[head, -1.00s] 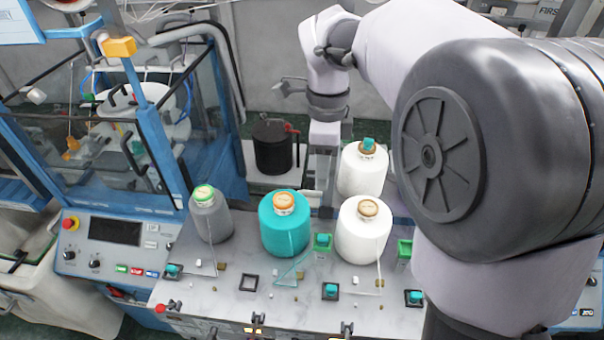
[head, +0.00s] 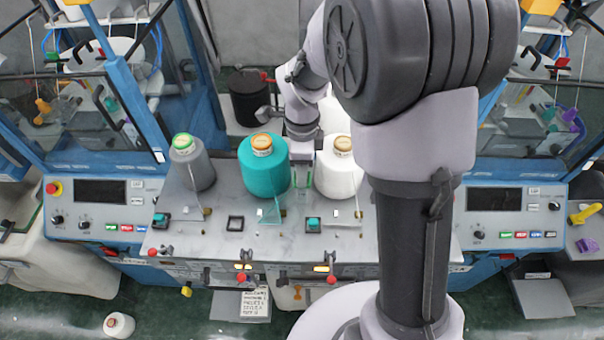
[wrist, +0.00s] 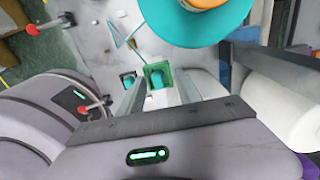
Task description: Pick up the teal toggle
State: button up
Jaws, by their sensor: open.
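In the wrist view, a teal toggle (wrist: 156,80) sits in a square green holder (wrist: 148,70). My gripper (wrist: 162,86) is open, with one finger on each side of that holder and nothing seen held. Another teal toggle (wrist: 128,80) in a dark frame lies to its left. In the head view, my gripper (head: 302,172) points down between the teal cone and a white cone. Teal toggles in dark frames stand on the grey bench at its left end (head: 161,219) and front middle (head: 313,223). The toggle in the green holder is hard to make out there.
A teal cone (head: 264,170) stands close left of my gripper and a white cone (head: 336,175) close right. A grey cone (head: 190,165) stands farther left. The bench (head: 210,235) has an empty square frame (head: 235,223). Blue-framed machines flank the bench.

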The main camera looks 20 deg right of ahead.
jog(key=shift+s+r, duration=0.1)
jog(key=shift+s, duration=0.15)
jog(key=c, duration=0.9)
jog(key=shift+w, duration=0.1)
grip_shut()
jog(key=shift+w+r, duration=0.1)
jog(key=shift+r, duration=0.25)
jog(key=r, duration=0.1)
jog(key=s+r+b, duration=0.1)
jog(key=shift+a+r, duration=0.2)
jog(key=shift+r, duration=0.15)
jog(key=s+a+b, duration=0.1)
jog(key=s+a, duration=0.2)
jog(key=s, duration=0.3)
jog(key=s+a+r+b, duration=0.1)
jog(key=s+a+b, duration=0.1)
jog(key=s+a, duration=0.2)
jog(key=s, duration=0.3)
jog(key=shift+s+r, duration=0.2)
jog(key=shift+r, duration=0.1)
